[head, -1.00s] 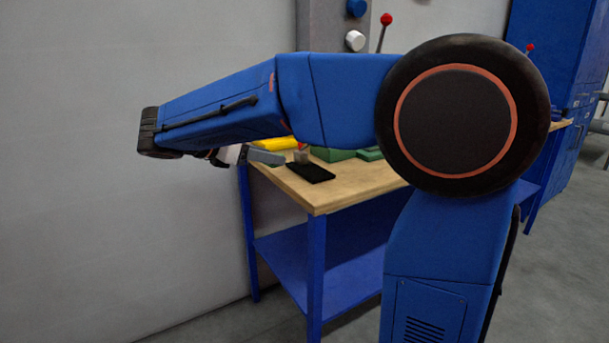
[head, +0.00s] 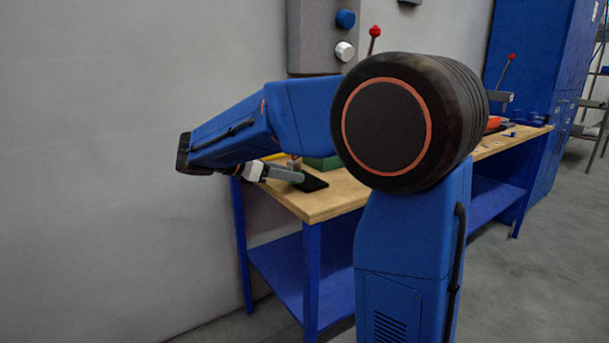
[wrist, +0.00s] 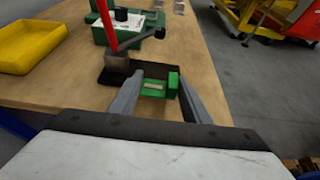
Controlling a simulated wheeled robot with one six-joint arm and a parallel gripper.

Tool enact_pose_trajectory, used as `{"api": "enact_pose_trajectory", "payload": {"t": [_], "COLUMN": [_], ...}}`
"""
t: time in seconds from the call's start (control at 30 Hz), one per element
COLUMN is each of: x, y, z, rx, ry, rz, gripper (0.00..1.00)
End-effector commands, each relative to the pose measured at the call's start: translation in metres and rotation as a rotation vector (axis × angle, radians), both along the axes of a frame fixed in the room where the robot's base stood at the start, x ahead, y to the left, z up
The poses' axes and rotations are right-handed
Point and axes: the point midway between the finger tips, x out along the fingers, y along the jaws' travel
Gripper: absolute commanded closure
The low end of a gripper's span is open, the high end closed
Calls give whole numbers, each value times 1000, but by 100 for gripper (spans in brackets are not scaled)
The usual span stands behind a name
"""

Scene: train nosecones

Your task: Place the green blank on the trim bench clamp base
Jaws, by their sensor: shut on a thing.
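The green blank (wrist: 153,88) sits between the two grey fingers of my gripper (wrist: 160,82) in the wrist view, with its raised end (wrist: 173,84) by the right finger. My gripper is shut on it. The black clamp base (wrist: 112,76) lies on the bench just beyond and under the blank, with a grey block (wrist: 117,69) and a red lever at its left. In the head view my gripper (head: 298,177) overlaps the black base (head: 315,184), and the blank cannot be made out. I cannot tell whether the blank touches the base.
The wooden bench top (wrist: 200,60) is clear right of the base. A yellow tray (wrist: 30,46) stands at the left. A green machine (wrist: 128,28) with a dark arm stands behind the base. A wall panel (head: 318,40) is above the bench.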

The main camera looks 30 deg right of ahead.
Motion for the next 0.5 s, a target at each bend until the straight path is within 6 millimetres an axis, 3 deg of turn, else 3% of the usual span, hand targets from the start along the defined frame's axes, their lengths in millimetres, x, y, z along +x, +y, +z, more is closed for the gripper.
{"api": "enact_pose_trajectory", "payload": {"t": [0.1, 0.37, 0.5], "x": [0, 1, 1], "y": [-17, -31, -48], "z": [0, 0, 0], "rx": [0, 1, 0], "ry": [0, -1, 0], "rz": [-2, 0, -2], "gripper": [82, 82, 82]}}
